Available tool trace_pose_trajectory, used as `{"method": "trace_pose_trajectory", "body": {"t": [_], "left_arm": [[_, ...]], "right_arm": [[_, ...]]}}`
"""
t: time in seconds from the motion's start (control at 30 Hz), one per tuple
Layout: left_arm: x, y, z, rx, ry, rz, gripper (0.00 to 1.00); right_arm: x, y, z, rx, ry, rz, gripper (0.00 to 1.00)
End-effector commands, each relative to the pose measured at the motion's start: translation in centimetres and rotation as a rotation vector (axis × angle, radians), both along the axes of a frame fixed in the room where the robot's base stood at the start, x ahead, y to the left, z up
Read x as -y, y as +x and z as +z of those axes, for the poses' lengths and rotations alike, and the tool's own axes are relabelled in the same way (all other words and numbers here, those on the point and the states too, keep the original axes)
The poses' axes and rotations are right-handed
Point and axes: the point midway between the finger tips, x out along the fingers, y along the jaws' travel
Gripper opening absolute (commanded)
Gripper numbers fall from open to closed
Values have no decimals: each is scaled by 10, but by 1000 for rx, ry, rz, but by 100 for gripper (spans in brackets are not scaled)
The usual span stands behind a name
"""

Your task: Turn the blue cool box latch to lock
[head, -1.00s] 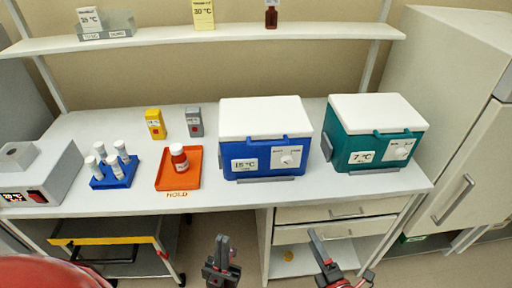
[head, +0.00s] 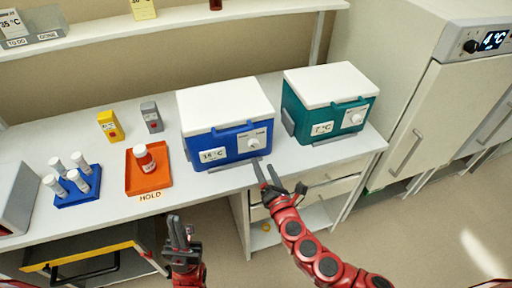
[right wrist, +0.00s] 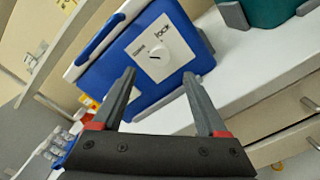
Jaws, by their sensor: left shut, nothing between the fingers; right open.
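The blue cool box (head: 228,122) stands on the bench with its white lid down. Its front carries a temperature label and a round white latch knob (head: 253,143) on a white plate. In the right wrist view the latch knob (right wrist: 153,56) has a dark mark, and the word "lock" is readable beside it. My right gripper (head: 265,172) is open and empty, just in front of and below the knob; its fingers (right wrist: 157,95) point at the box front, apart from the knob. My left gripper (head: 177,230) is shut and empty, low in front of the bench.
A teal cool box (head: 325,103) stands to the right of the blue one. A fridge (head: 440,110) stands at the right.

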Motion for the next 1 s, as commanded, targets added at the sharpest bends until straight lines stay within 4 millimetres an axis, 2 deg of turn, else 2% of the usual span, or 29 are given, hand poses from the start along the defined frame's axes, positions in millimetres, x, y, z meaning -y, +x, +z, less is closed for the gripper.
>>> {"method": "trace_pose_trajectory", "body": {"t": [0.2,0.4,0.6,0.87,1.0], "left_arm": [[0,0,9,0,0,0,0],[0,0,11,0,0,0,0],[0,0,11,0,0,0,0],[0,0,11,0,0,0,0],[0,0,11,0,0,0,0]], "right_arm": [[-12,40,3,1,3,-2,76],[-20,66,1,1,1,-3,76],[-24,76,0,-1,1,-2,76],[-24,77,-1,-1,0,-1,76],[-24,77,-1,-1,0,-1,54]]}}
